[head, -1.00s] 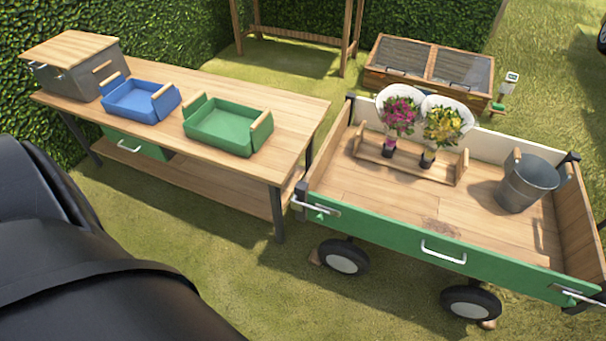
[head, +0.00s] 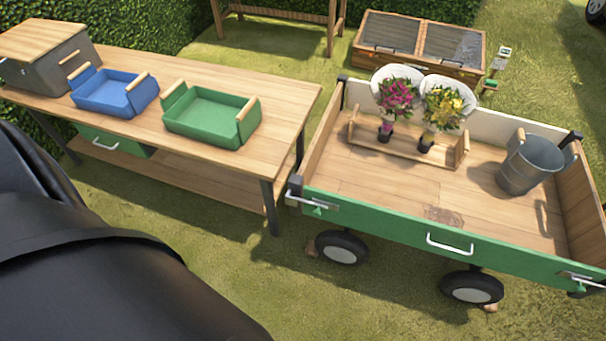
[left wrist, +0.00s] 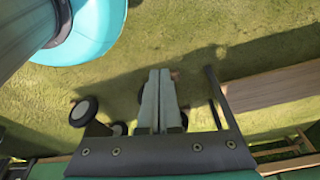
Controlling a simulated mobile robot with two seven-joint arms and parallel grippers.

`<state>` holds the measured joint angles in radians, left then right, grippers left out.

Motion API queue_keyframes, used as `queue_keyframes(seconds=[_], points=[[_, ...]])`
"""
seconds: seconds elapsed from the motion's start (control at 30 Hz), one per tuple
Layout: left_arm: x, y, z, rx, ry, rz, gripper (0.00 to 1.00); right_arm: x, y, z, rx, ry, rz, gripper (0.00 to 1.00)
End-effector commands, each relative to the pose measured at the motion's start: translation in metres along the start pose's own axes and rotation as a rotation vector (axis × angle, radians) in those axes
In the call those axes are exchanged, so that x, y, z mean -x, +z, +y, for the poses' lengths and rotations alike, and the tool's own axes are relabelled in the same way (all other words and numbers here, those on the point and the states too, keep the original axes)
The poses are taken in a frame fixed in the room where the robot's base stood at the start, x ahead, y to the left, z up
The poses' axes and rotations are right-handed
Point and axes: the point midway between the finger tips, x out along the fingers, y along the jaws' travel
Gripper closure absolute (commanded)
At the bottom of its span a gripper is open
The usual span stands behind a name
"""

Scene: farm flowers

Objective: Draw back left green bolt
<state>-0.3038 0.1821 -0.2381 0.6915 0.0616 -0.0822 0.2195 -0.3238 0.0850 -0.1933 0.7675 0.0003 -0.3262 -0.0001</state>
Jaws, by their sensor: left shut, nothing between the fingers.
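A similar bolt (head: 578,279) sits at the board's right end. Whether the left bolt's bar sits in its catch is too small to tell. My left gripper (left wrist: 160,72) shows in the left wrist view with its two grey fingers together and empty, above grass. It is not visible in the head view, and neither is my right gripper.
A wooden workbench (head: 270,88) with a blue tray (head: 112,95) and a green tray (head: 205,115) stands left of the cart, with a narrow gap between. Grass in front is clear.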

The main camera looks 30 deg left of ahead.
Motion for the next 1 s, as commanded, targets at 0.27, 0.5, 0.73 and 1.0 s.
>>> queue_keyframes(seconds=[0.27,0.5,0.73,1.0], points=[[-0.046,-0.104,-0.079,0.377,0.104,0.404,1.00,-0.051,-0.060,0.000,-0.009,0.002,0.051,0.50],[-0.040,-0.179,-0.112,0.664,0.390,0.650,1.00,-0.068,-0.102,0.002,-0.017,0.005,0.089,0.50],[-0.018,-0.226,-0.120,0.884,0.755,0.734,1.00,-0.072,-0.132,0.003,-0.023,0.008,0.122,0.50],[0.006,-0.246,-0.119,1.016,1.029,0.703,1.00,-0.064,-0.146,0.005,-0.026,0.011,0.142,0.50]])
